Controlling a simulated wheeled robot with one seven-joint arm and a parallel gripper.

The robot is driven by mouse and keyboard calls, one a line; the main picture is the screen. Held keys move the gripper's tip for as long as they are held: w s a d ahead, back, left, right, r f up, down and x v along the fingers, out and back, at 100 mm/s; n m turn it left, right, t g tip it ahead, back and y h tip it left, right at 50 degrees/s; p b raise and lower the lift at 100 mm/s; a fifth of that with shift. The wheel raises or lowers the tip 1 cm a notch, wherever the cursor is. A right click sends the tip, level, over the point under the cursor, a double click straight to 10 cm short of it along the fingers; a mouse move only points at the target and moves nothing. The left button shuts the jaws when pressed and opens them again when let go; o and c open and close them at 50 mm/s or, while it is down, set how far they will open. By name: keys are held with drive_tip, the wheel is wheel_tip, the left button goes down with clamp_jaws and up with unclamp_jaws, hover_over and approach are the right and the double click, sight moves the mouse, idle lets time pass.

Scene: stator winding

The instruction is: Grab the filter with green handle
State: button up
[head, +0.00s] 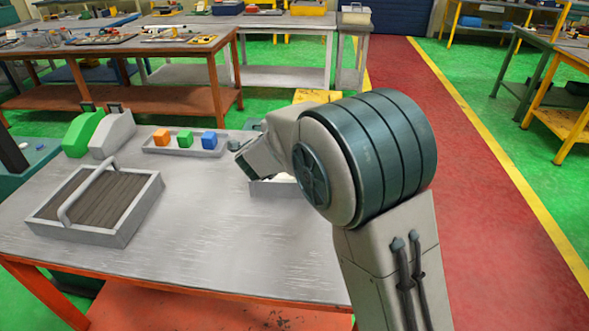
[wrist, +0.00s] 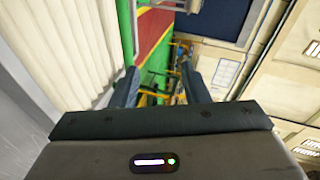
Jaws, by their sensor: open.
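A green rounded piece (head: 84,133) stands upright at the back left of the table, beside a similar light grey piece (head: 113,133). I cannot tell whether the green piece is a filter's handle. A shallow grey box with brown slats (head: 115,197) and an arched light grey handle (head: 82,192) sits at the table's left front. My gripper (wrist: 162,88) is open in the wrist view, with nothing held between its fingers. In the head view my arm reaches over the table's right side, clear of the green piece and the slatted box; its fingers are not clear there.
A grey tray (head: 222,149) holds orange, green and blue blocks at the table's back. A pale container (head: 262,189) is partly hidden behind my arm. The grey tabletop (head: 200,240) is clear in front. Other workbenches stand behind.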

drive_tip(key=a+f+m+h, duration=0.1)
drive_tip(key=f, duration=0.1)
drive_tip(key=s+a+f+m+h+b, duration=0.1)
drive_tip(key=f, duration=0.1)
drive_tip(key=a+f+m+h, duration=0.1)
drive_tip(key=f+m+h, duration=0.1)
drive_tip(key=shift+s+f+b, duration=0.2)
drive_tip(key=shift+f+b, duration=0.1)
drive_tip(key=p+x, duration=0.1)
drive_tip(key=x, duration=0.7)
drive_tip(key=shift+d, duration=0.2)
drive_tip(key=shift+p+x, duration=0.7)
drive_tip(key=shift+x, duration=2.05)
drive_tip(key=shift+r, duration=0.15)
clamp_jaws()
drive_tip(key=shift+s, duration=0.1)
